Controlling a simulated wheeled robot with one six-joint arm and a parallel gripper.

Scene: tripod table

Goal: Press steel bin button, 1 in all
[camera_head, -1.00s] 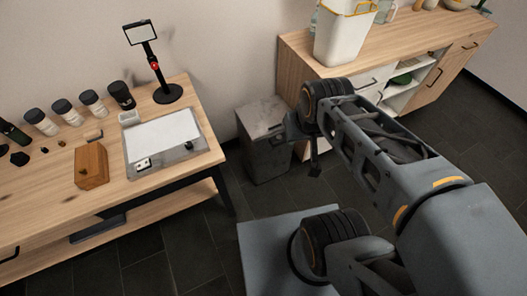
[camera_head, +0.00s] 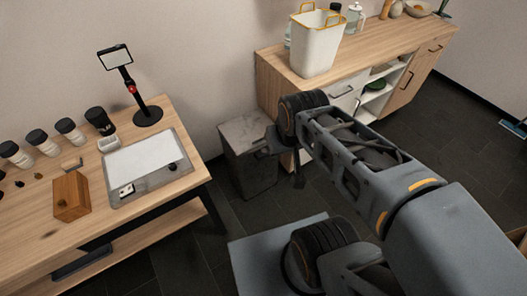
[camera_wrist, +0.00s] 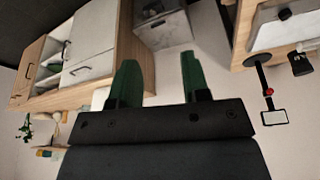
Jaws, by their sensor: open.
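The steel bin (camera_head: 247,134) is a grey, box-shaped bin with a light mottled top. It stands on the floor between the left table and the right cabinet. In the wrist view the bin (camera_wrist: 165,32) appears upside down, beyond and between my fingers. I cannot make out its button clearly in either view. My gripper (camera_wrist: 160,80) is open and empty, with two dark green fingers spread apart. It is apart from the bin. In the head view my arm covers the area just right of the bin, and the fingers are too small to read.
A wooden table (camera_head: 30,220) at the left holds jars, a wooden block (camera_head: 70,195), a tray (camera_head: 150,190) and a phone stand (camera_head: 148,113). A wooden cabinet (camera_head: 275,72) at the right carries a white basket (camera_head: 314,45). Dark tiled floor (camera_head: 185,255) shows between them.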

